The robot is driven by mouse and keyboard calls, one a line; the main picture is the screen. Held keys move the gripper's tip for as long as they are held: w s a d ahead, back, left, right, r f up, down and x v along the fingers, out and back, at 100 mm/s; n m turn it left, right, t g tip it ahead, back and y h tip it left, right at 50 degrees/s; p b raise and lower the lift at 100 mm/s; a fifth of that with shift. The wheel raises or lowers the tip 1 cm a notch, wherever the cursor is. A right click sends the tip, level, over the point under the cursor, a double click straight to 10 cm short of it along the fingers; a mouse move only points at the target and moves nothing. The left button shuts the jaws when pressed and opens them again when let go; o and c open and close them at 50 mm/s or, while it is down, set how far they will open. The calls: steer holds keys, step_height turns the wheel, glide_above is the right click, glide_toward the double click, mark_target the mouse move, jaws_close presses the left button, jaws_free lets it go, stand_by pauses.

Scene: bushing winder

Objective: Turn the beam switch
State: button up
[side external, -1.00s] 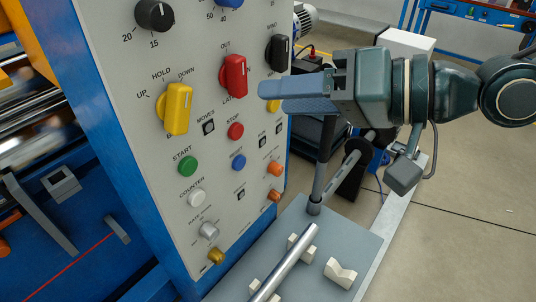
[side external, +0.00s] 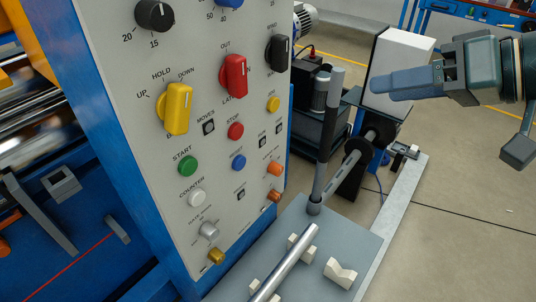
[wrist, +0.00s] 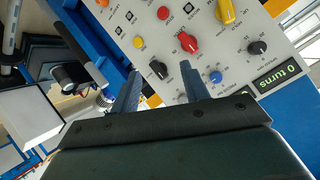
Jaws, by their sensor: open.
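The panel (side external: 128,95) carries a yellow rotary switch (side external: 177,107) marked UP, HOLD and DOWN; which knob is the beam switch I cannot read. A red rotary switch (side external: 234,76) is to its right, and a black one (side external: 279,54) is farther right. My gripper (side external: 375,87) is right of the panel, apart from every knob, and open with nothing between its fingers. In the wrist view my fingers (wrist: 159,71) point at the panel, with the black switch (wrist: 158,68) between them, the red switch (wrist: 188,42) above, and the yellow switch (wrist: 228,11) at the top.
Several push buttons, such as the green START button (side external: 187,167) and the red STOP button (side external: 235,131), sit below the switches. A grey post (side external: 328,140) and a rod (side external: 283,265) on white rests stand before the panel. A white box (side external: 402,70) is behind my gripper.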

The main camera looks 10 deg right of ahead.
steer(key=shift+s+d+h, duration=0.2)
steer(key=shift+d+h, duration=0.2)
steer(key=shift+d, duration=0.85)
steer(key=shift+a+f, duration=0.1)
steer(key=c, duration=0.6)
steer(key=shift+w+a, duration=0.1)
steer(key=shift+a, duration=0.1)
steer(key=c, duration=0.3)
steer(key=a+f+m+y, duration=0.1)
steer(key=a, duration=0.2)
steer(key=w+a+f+m+y, duration=0.1)
steer(key=a+y, duration=0.1)
steer(key=a, duration=0.1)
steer(key=w+a+f+m+y, duration=0.1)
steer(key=a+m, duration=0.1)
steer(key=a, duration=0.1)
steer(key=shift+a+y, duration=0.25)
steer(key=shift+y, duration=0.15)
jaws_close()
steer(key=w+a+f+m+t+y, duration=0.1)
steer(key=w+a+f+m+y, duration=0.1)
steer(key=m, duration=0.7)
steer(key=a+f+y, duration=0.1)
steer(key=a, duration=0.1)
steer(key=shift+a+f+t, duration=0.15)
steer(key=shift+a+t, duration=0.15)
steer(key=shift+a, duration=0.05)
